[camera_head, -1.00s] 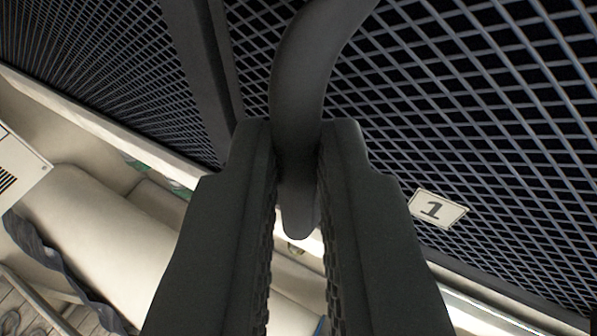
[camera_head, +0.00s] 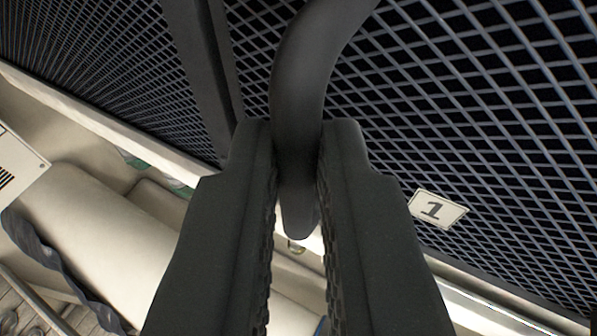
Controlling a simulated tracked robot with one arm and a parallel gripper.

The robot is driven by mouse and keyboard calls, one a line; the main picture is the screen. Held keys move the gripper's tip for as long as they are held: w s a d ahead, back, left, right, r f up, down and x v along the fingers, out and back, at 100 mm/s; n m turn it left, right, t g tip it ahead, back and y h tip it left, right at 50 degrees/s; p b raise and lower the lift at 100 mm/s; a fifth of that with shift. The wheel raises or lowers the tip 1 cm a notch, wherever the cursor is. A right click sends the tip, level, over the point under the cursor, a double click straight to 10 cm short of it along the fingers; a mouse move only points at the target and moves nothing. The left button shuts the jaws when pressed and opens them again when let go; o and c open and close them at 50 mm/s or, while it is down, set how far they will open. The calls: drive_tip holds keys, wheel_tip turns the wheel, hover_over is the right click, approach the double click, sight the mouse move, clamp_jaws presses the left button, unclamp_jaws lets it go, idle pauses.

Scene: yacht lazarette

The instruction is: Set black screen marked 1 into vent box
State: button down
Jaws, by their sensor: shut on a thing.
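The black screen marked 1 (camera_head: 480,130) fills the upper right of the view, a dark mesh with a white label bearing a "1" (camera_head: 438,209). A thick black curved handle (camera_head: 305,75) stands in front of the mesh. My gripper (camera_head: 298,160) is shut on this handle, one finger on each side, and the handle's rounded end shows between the fingers. The screen is tilted in the picture. A dark frame bar (camera_head: 198,80) runs at its left, with more dark mesh (camera_head: 90,75) beyond it. I cannot make out the vent box for certain.
A pale ledge (camera_head: 95,118) runs below the left mesh. Under it lie a cream rounded surface (camera_head: 110,230), a dark twisted strip (camera_head: 55,265) and slatted flooring (camera_head: 22,295) at lower left. A white panel with black slots (camera_head: 20,165) is at the left edge.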

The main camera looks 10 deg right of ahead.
drive_tip(key=shift+f+b, duration=0.95)
drive_tip(key=shift+f, duration=0.3)
drive_tip(key=c, duration=1.4)
unclamp_jaws()
drive_tip(key=b+v, duration=0.2)
drive_tip(key=v, duration=1.1)
drive_tip(key=shift+s, duration=0.4)
drive_tip(key=shift+a, duration=0.1)
drive_tip(key=s+f+n+t+y+b, duration=0.1)
drive_tip(key=s+f+b, duration=0.6)
drive_tip(key=s+f, duration=0.3)
drive_tip(key=s, duration=0.4)
drive_tip(key=shift+d+y, duration=0.35)
drive_tip(key=shift+y, duration=0.05)
